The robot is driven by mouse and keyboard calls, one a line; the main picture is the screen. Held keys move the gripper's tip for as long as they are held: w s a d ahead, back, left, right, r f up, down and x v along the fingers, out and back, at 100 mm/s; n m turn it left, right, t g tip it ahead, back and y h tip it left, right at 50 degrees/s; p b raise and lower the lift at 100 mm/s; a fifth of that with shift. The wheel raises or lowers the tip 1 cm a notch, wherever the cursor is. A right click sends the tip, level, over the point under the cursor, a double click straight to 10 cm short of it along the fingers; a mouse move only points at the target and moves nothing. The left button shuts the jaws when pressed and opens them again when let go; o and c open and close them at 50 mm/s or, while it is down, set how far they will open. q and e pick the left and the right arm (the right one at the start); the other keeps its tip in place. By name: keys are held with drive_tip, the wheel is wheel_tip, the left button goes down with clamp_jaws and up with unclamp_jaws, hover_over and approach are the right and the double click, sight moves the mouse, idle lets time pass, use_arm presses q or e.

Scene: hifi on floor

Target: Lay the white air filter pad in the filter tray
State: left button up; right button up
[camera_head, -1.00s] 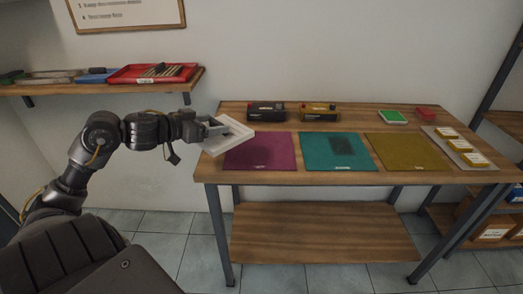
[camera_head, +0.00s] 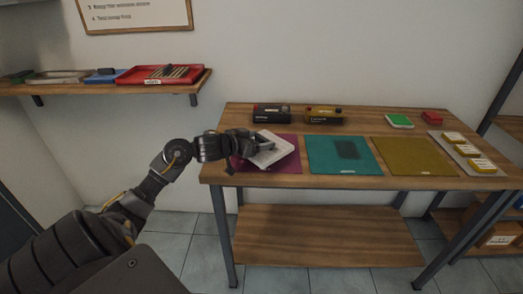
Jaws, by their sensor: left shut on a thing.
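A white, flat, square thing, which looks like the air filter pad (camera_head: 281,150), is held at its left side by my left gripper (camera_head: 257,147). The gripper is shut on it. The pad is tilted and over the magenta mat (camera_head: 287,168) on the table; whether it touches the mat I cannot tell. The gripper covers part of its upper face. Which thing is the filter tray is not clear. A red tray (camera_head: 190,82) with dark striped contents is on the wall shelf at the left. My right gripper is out of view.
The wooden table (camera_head: 225,172) also bears a bare yellow mat (camera_head: 412,157) and a teal mat (camera_head: 322,162) with a dark rectangle. A grey tray (camera_head: 447,149) with white-and-yellow boxes lies at right.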

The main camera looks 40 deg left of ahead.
use_arm(q)
drive_tip(key=shift+w+d+f, duration=0.1)
drive_tip(key=shift+w+f, duration=0.1)
drive_tip(key=shift+f, duration=0.1)
drive_tip(key=shift+w+d+f, duration=0.1)
drive_tip(key=shift+w+f, duration=0.1)
drive_tip(key=shift+f, duration=1.5)
drive_tip(key=shift+f, duration=0.2)
drive_tip(key=o, duration=1)
